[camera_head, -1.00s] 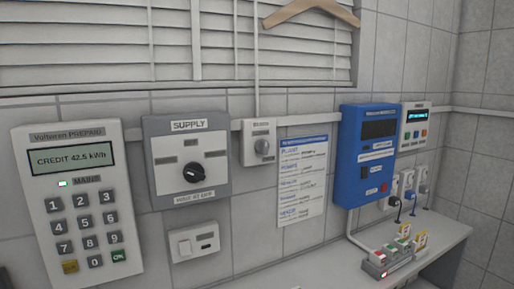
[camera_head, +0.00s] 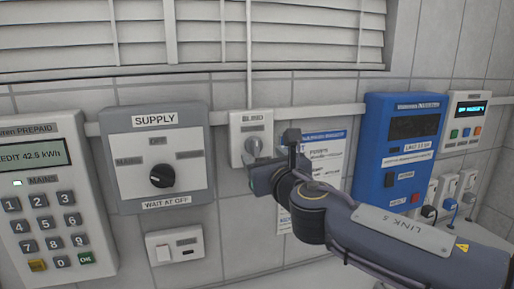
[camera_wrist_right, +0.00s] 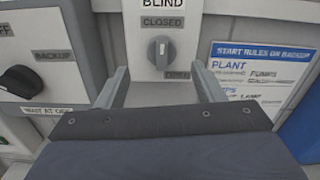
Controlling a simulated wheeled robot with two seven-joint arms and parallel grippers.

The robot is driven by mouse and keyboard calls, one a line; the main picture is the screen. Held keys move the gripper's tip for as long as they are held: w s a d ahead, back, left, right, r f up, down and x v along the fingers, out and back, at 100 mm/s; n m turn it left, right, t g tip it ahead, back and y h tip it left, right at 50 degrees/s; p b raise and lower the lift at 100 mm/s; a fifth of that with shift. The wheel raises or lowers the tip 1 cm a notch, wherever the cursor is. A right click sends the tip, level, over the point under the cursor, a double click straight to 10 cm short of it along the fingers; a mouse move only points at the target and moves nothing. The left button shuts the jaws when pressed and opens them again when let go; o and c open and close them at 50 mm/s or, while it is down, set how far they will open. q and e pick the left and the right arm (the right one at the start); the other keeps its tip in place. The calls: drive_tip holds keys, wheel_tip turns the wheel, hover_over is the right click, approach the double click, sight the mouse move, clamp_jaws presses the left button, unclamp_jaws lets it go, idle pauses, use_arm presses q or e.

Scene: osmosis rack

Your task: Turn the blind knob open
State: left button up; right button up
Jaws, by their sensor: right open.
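The grey blind knob (camera_head: 253,147) sits on a small white plate labelled BLIND (camera_head: 240,128), on the wall below the blind (camera_head: 200,40). In the right wrist view the knob (camera_wrist_right: 162,48) has its grip upright, under the CLOSED label. My right gripper (camera_head: 268,158) is open in front of the plate. In the right wrist view its fingers (camera_wrist_right: 161,74) stand to either side of the knob, with nothing between them; contact is not visible. My left gripper is not in view.
The SUPPLY switch (camera_head: 156,150) is left of the knob, with a keypad meter (camera_head: 50,200) beyond it. A rules sheet (camera_head: 325,160) hangs right of it, partly hidden by my arm. A blue inverter box (camera_head: 400,150) is farther right.

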sight(257, 149)
drive_tip(key=p+x, duration=0.1)
drive_tip(key=x, duration=0.5)
drive_tip(key=shift+w+f, duration=0.1)
drive_tip(key=shift+w, duration=0.05)
drive_tip(key=shift+d, duration=0.1)
drive_tip(key=shift+c, duration=0.3)
drive_tip(key=c, duration=0.9)
